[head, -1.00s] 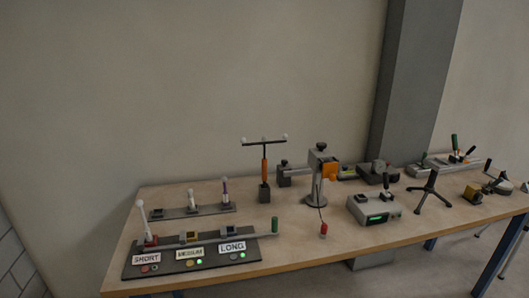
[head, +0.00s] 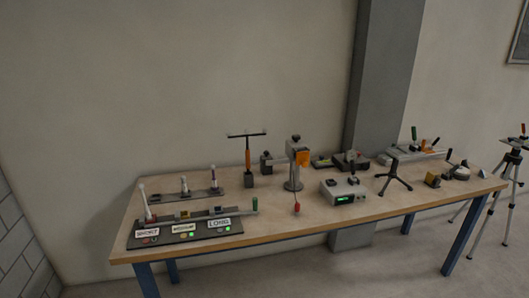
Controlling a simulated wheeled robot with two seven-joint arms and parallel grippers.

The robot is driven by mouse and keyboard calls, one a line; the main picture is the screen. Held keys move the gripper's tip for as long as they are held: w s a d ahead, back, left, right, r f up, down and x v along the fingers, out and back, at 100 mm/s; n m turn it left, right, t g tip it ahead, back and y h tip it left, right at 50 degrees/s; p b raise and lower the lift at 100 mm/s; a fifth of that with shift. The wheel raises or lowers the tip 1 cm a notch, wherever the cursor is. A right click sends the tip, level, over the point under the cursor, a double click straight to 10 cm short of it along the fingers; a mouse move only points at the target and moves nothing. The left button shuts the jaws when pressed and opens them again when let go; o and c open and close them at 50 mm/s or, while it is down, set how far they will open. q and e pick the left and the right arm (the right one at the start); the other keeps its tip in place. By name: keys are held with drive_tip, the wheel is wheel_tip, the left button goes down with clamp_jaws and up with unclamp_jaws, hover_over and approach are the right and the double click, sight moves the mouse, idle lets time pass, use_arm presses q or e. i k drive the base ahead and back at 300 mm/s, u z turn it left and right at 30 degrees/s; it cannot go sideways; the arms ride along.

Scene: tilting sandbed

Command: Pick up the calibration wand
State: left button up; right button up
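The calibration wand (head: 247,152) stands upright towards the back of the wooden table, left of the middle. It has an orange handle, a dark T-shaped crossbar with small pale balls on it, and a dark block at its foot. Nothing stands directly in front of it. Neither of my grippers shows in the head view.
The table (head: 275,220) has blue legs. A panel (head: 185,241) labelled SHORT, MEDIUM and LONG lies at the front left. A grey stand (head: 293,175), a box with a green display (head: 343,191) and a small black tripod (head: 393,180) stand to the right. A tall tripod (head: 497,205) is on the floor.

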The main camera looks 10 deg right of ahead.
sight(247, 131)
drive_tip(key=z, duration=0.3)
drive_tip(key=i, duration=0.95)
drive_tip(key=u, duration=0.15)
